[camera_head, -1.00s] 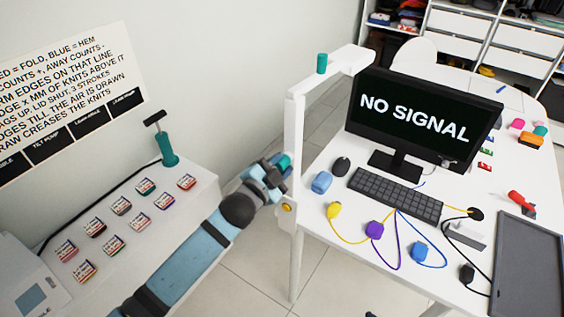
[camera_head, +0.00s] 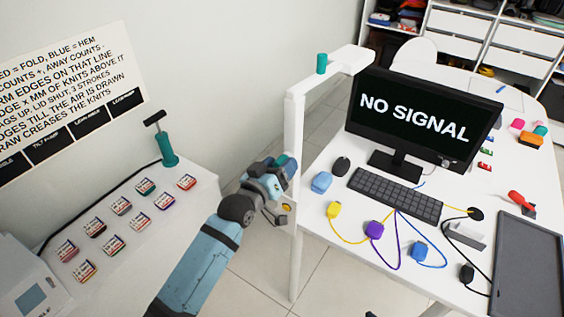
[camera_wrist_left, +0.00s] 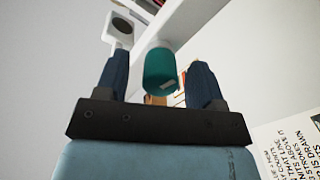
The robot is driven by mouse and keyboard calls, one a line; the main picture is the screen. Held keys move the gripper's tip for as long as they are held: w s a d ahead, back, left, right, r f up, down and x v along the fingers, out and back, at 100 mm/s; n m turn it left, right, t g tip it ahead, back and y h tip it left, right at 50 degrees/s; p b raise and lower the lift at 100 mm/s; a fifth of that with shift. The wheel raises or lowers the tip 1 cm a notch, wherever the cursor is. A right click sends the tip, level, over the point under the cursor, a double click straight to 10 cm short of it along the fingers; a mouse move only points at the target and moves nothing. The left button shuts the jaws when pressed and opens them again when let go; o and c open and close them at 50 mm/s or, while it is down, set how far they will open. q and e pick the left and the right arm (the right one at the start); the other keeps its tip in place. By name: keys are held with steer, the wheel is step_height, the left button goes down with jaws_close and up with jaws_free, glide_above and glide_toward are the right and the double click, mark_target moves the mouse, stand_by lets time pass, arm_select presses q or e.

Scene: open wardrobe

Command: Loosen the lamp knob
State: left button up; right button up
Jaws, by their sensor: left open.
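The white lamp stand has an upright post (camera_head: 293,125) and a top arm (camera_head: 335,68). One teal knob (camera_head: 321,63) stands on top of the arm. Another teal knob shows in the left wrist view (camera_wrist_left: 160,73) as a short cylinder on a white bar; in the head view it is mostly hidden by my gripper beside the post. My left gripper (camera_head: 278,184) is open at the post. In the wrist view its two dark fingers (camera_wrist_left: 160,62) lie either side of this knob, with gaps visible. My right gripper is not in view.
The white desk (camera_head: 330,230) holds a monitor (camera_head: 425,120), a keyboard (camera_head: 395,195) and coloured plugs with cables. A side cabinet (camera_head: 190,220) at left carries small labelled packets and a teal hand pump (camera_head: 168,150). Open floor lies between them.

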arm_select(q)
steer(key=shift+c, duration=0.4)
steer(key=shift+m, duration=1.1)
steer(key=m, duration=1.1)
steer(key=shift+a+m, duration=0.1)
steer(key=shift+m, duration=0.3)
steer(key=m, duration=0.3)
steer(key=c, duration=1)
